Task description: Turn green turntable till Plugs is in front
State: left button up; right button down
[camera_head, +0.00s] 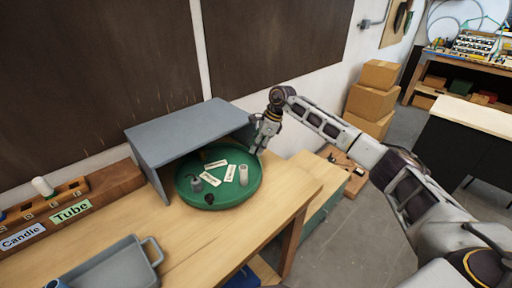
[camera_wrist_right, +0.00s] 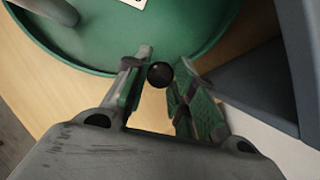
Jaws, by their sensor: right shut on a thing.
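The green turntable (camera_head: 222,203) is a round tray with a raised rim, on the wooden bench partly under a grey hood. Three white labels lie in its middle, one of them a label (camera_head: 210,180) whose text is too small to read. A grey item, a dark item and a pale cylinder (camera_head: 243,175) stand on it. My right gripper (camera_head: 262,146) is at the turntable's back right edge. In the right wrist view, my right gripper (camera_wrist_right: 160,78) is shut on a small black knob (camera_wrist_right: 160,74) at the rim of the turntable (camera_wrist_right: 135,45). My left gripper is not in view.
The grey hood (camera_head: 185,132) covers the turntable's back, and its side wall is close to my right gripper. The bench front is clear.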

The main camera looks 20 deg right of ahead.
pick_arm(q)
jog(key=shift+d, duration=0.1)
pick_arm(e)
jog(key=c, duration=1.5)
grip_release()
jog(key=o, duration=0.3)
jog(key=shift+r, duration=0.1)
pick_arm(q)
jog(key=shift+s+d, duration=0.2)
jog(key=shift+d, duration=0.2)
pick_arm(e)
jog(key=shift+v, duration=5.9)
